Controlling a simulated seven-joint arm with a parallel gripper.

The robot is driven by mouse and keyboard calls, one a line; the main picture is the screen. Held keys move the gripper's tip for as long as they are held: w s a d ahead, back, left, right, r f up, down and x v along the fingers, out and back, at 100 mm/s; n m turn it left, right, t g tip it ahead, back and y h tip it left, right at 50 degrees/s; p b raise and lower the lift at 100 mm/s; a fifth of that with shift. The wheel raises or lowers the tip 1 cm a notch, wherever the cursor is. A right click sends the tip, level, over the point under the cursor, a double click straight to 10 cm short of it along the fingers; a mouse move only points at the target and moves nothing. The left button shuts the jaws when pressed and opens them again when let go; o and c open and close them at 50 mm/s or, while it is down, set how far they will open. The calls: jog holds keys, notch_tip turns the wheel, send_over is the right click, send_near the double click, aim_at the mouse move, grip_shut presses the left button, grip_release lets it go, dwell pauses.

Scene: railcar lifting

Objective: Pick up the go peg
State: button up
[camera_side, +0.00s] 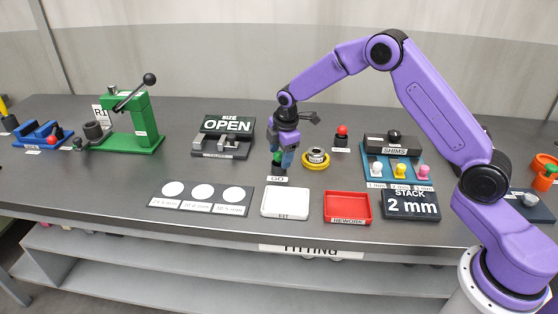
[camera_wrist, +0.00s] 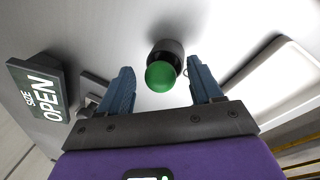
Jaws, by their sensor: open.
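The go peg has a green ball top (camera_wrist: 160,76) and a dark body, and it stands on the table behind the GO label (camera_side: 277,179). In the side view its green top (camera_side: 277,157) shows just beside my fingers, partly hidden. My gripper (camera_side: 285,159) points down at the peg with its blue fingers low over the table. In the wrist view my gripper (camera_wrist: 160,70) is open, with one finger on each side of the peg and gaps visible on both sides.
A yellow ring gauge (camera_side: 316,158) stands close on the right, with a red-topped peg (camera_side: 342,135) beyond it. The OPEN size stand (camera_side: 226,128) is on the left. The white FIT tray (camera_side: 286,202) and red REWORK tray (camera_side: 347,206) lie in front.

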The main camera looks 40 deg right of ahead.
jog(key=shift+f, duration=0.1)
jog(key=shift+c, duration=0.4)
jog(key=c, duration=1.1)
jog(key=shift+o, duration=0.2)
